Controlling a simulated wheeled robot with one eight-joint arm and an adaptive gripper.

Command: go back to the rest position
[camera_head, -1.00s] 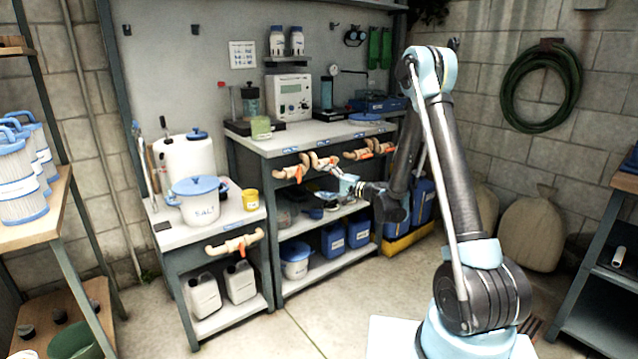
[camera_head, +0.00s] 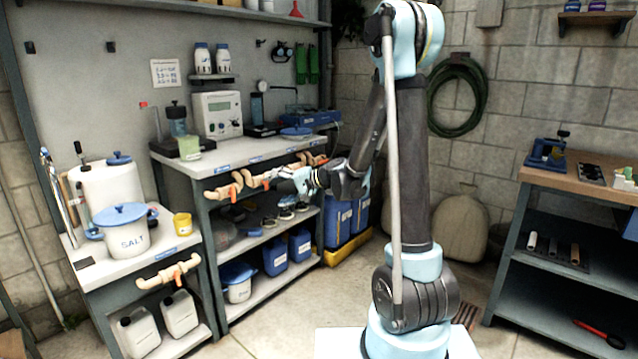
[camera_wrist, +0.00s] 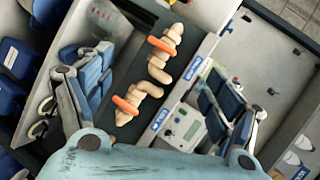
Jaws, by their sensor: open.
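My gripper (camera_head: 288,184) is open and empty. In the head view it is held in front of the middle bench, close to the pipe valves with orange handles (camera_head: 222,192). In the wrist view my gripper (camera_wrist: 155,100) shows its two dark blue fingers wide apart. The pipe valves (camera_wrist: 150,75) appear between and beyond the fingers, along the bench's front edge. I cannot tell how far the fingertips are from them. My arm stands nearly upright at the shoulder and folds down towards the bench.
The middle bench (camera_head: 255,153) carries a white meter (camera_head: 217,114) and a green cup (camera_head: 190,148). A salt pot (camera_head: 125,232) stands on the lower left bench. A shelf unit (camera_head: 560,250) stands at the right. Floor is open between the benches and the right shelf.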

